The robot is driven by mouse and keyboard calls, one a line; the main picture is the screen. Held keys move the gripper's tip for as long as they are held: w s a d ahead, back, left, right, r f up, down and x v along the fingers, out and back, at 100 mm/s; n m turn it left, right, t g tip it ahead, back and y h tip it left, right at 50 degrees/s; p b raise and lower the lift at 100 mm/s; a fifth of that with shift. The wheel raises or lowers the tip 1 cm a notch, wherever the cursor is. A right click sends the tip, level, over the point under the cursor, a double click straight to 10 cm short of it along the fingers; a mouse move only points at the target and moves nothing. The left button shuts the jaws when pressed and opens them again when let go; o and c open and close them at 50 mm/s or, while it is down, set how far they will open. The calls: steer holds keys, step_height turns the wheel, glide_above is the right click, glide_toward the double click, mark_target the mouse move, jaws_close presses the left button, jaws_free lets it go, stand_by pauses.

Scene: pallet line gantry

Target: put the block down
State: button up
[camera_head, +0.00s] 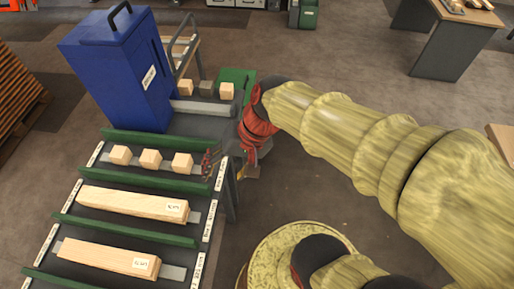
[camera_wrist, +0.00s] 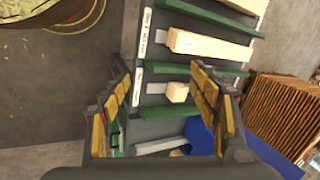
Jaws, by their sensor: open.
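Three pale wooden blocks sit in a row in the upper lane of the dark rack (camera_head: 194,120): a left one (camera_head: 119,155), a middle one (camera_head: 151,159) and a right one (camera_head: 182,162). My gripper (camera_head: 211,162) is at the right end of that lane, beside the right block. In the wrist view my gripper (camera_wrist: 160,108) is open, and one block (camera_wrist: 177,92) shows in the gap between its fingers, on the lane below. I see no block held. The other two blocks are hidden there, likely behind the right finger.
Green dividers (camera_head: 156,178) separate the lanes. Two long beams lie in the lower lanes, one upper (camera_head: 130,203) and one lower (camera_head: 105,258). A blue bin (camera_head: 120,75) stands at the rack's back. Several smaller blocks (camera_head: 206,88) sit behind it. Open floor lies right of the rack.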

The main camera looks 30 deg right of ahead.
steer(key=s+d+r+n+t+h, duration=0.2)
steer(key=d+r+n+t+h, duration=0.1)
steer(key=d+r, duration=0.4)
steer(key=shift+s+d+r+n+h, duration=0.15)
steer(key=shift+s+d+n+h, duration=0.25)
steer(key=shift+n+h, duration=0.4)
steer(key=shift+c, duration=0.3)
